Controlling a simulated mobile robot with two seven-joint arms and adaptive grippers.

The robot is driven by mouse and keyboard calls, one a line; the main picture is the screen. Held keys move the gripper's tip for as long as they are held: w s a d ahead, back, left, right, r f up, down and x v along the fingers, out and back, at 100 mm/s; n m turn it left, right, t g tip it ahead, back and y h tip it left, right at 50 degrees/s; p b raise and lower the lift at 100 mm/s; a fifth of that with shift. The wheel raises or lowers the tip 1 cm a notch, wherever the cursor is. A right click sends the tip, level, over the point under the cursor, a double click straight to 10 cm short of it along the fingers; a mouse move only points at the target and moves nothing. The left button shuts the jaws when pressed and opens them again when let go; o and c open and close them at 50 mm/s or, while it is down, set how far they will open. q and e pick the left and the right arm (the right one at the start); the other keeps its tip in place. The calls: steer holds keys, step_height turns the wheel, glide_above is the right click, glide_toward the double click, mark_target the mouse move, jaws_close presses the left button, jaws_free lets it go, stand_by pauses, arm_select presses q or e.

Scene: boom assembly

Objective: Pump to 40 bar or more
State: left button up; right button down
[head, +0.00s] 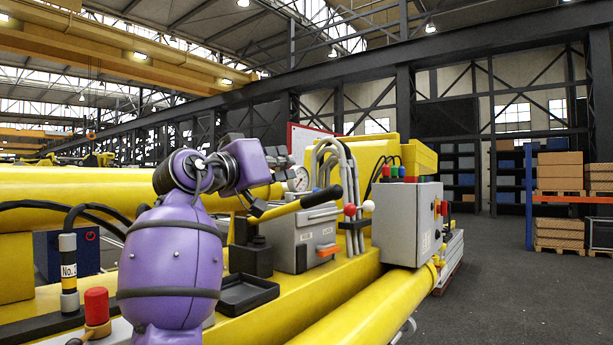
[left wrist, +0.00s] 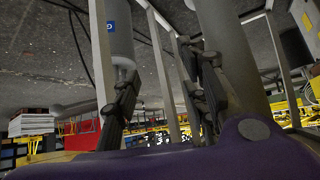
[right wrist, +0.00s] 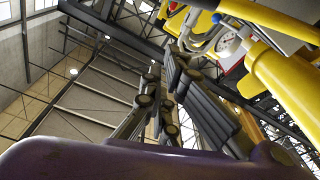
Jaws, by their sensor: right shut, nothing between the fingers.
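The hand pump (head: 305,235) is a grey box on the yellow boom. Its round white gauge (head: 299,179) stands behind it, too small to read; a white dial also shows in the right wrist view (right wrist: 228,42). The pump lever (head: 300,204), yellow with a black grip, slopes up to the right in front of the gauge. My right gripper (head: 287,161) is just above the lever and beside the gauge, apart from the grip. Its fingers (right wrist: 165,105) are shut and empty. My left gripper (left wrist: 160,95) shows only in its wrist view, with its fingers apart and nothing clearly between them.
A grey control box (head: 408,222) with coloured knobs stands right of the pump. Red and white ball knobs (head: 368,206) stick out between them. A black tray (head: 247,293) lies in front of the pump. Open floor (head: 495,290) is at the right, before shelves of boxes.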

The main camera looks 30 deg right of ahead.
glide_above(311, 198)
steer(key=shift+w+r+b, duration=0.25)
steer(key=shift+r+b, duration=0.2)
steer(key=f, duration=0.2)
steer(key=shift+s+f+b, duration=0.3)
steer(key=shift+f+b, duration=0.05)
arm_select(q)
steer(key=shift+s+a+f, duration=0.65)
steer(key=shift+s+f, duration=0.15)
steer(key=shift+f, duration=0.2)
arm_select(e)
steer(key=shift+s+a+f, duration=0.1)
steer(key=shift+s+f, duration=0.3)
steer(key=shift+s, duration=0.05)
